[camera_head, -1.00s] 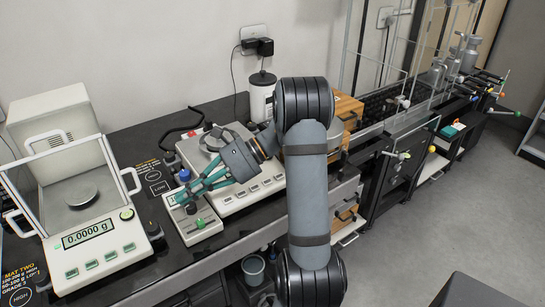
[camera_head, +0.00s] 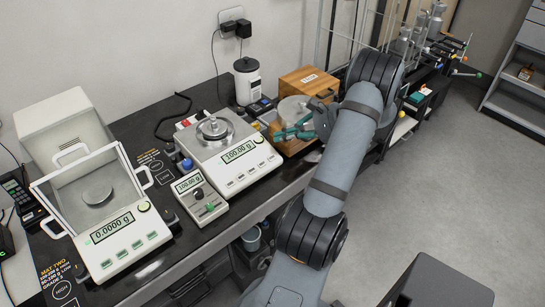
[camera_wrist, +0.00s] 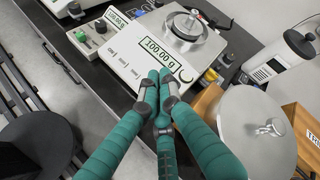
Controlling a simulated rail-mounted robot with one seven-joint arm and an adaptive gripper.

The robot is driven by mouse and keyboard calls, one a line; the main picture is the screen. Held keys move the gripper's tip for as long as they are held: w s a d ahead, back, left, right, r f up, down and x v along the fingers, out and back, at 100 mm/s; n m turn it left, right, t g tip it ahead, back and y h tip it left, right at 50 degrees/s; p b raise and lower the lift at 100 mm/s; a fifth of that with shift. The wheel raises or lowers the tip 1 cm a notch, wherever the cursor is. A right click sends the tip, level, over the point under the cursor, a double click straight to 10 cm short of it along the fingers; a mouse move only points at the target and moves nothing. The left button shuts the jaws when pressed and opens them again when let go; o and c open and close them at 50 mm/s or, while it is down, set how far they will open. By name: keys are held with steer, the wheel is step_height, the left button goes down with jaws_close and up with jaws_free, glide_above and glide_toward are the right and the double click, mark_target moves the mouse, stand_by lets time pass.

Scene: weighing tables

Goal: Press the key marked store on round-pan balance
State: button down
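The left balance (camera_head: 120,240), inside a clear-sided shield, has a round pan (camera_head: 97,190) and reads 0.0000 g. Its front has several green keys, with marks too small to read. The middle balance (camera_head: 240,168) has a squarish metal plate bearing a round metal weight (camera_head: 214,127), and reads 100.00 g. It also shows in the wrist view (camera_wrist: 140,50), its pale keys unreadable. My gripper (camera_head: 283,133) is right of the middle balance, far from the left one. In the wrist view my gripper (camera_wrist: 160,78) has its green fingertips together, empty, over the middle balance's front right edge.
A small grey device (camera_head: 200,197) with a green knob stands between the balances. A white canister (camera_head: 247,80) and a wooden box (camera_head: 308,80) stand at the back. A round metal lid-like plate (camera_wrist: 255,130) lies close to my gripper's right.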

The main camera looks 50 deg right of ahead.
mark_target(272, 158)
steer(key=shift+d+f, duration=0.1)
steer(key=shift+d, duration=0.05)
steer(key=shift+f, duration=0.1)
steer(key=f+b, duration=0.1)
steer(key=f, duration=0.1)
steer(key=w+f+b, duration=0.1)
steer(key=f+b, duration=0.1)
steer(key=f, duration=0.1)
steer(key=w+f+b, duration=0.1)
steer(key=f+b, duration=0.1)
steer(key=shift+w+d+f, duration=0.1)
steer(key=shift+d+f, duration=0.1)
steer(key=shift+w+f+b, duration=0.2)
steer(key=shift+f+b, duration=0.15)
steer(key=shift+b, duration=0.1)
steer(key=shift+f, duration=0.1)
stand_by(1.0)
steer(key=shift+w+f+b, duration=0.15)
steer(key=shift+f+b, duration=0.2)
steer(key=shift+b, duration=0.2)
